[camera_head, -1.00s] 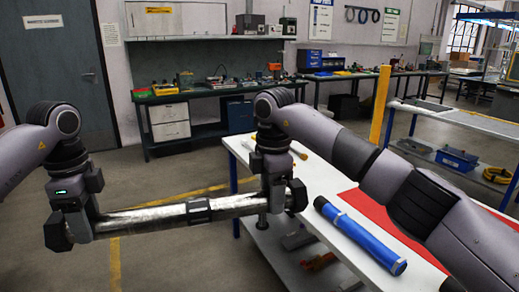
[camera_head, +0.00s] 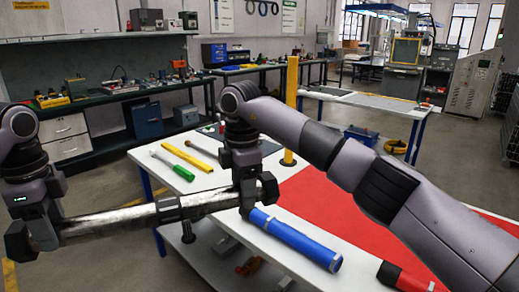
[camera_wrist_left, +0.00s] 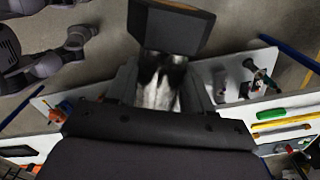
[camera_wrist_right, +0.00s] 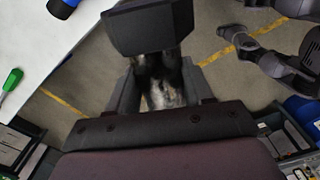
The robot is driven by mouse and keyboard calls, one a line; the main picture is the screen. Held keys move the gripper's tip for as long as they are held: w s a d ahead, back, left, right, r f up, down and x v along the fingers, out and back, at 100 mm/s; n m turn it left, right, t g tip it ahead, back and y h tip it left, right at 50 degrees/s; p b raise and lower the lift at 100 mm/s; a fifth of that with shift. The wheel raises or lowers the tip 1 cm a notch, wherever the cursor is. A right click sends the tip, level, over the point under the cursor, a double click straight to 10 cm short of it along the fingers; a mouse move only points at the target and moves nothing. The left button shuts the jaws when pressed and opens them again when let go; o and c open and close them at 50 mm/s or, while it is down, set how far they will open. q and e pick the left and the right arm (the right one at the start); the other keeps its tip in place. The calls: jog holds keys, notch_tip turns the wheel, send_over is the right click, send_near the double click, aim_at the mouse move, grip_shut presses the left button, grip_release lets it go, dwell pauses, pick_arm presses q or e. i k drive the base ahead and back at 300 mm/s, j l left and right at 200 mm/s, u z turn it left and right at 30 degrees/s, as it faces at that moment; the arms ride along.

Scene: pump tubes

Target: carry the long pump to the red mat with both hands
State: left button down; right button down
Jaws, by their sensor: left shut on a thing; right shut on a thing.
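The long pump (camera_head: 120,219) is a shiny metal tube with a dark band around its middle. It is held level in the air between my grippers, and its right end reaches over the white table's near left edge. My left gripper (camera_head: 32,240) is shut on its left end. My right gripper (camera_head: 252,190) is shut on it near its right end. The tube also shows in the jaws in the left wrist view (camera_wrist_left: 160,90) and the right wrist view (camera_wrist_right: 163,90). The red mat (camera_head: 325,205) lies flat on the white table, right of the pump, partly hidden by my right arm.
A blue tube (camera_head: 295,238) lies on the white table (camera_head: 160,178) between the pump and the mat. A red and black tube (camera_head: 400,277) lies at the near right. A green-handled tool (camera_head: 172,166) and a yellow bar (camera_head: 188,153) lie farther back. A yellow post (camera_head: 290,105) stands behind the mat.

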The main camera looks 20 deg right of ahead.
aim_at(395, 251)
jog(key=i+l+z, duration=0.1)
jog(key=i+z, duration=0.2)
jog(key=z, duration=0.2)
jog(key=i+z, duration=0.3)
jog(key=z, duration=0.15)
jog(key=i, duration=0.25)
jog(key=u, duration=3)
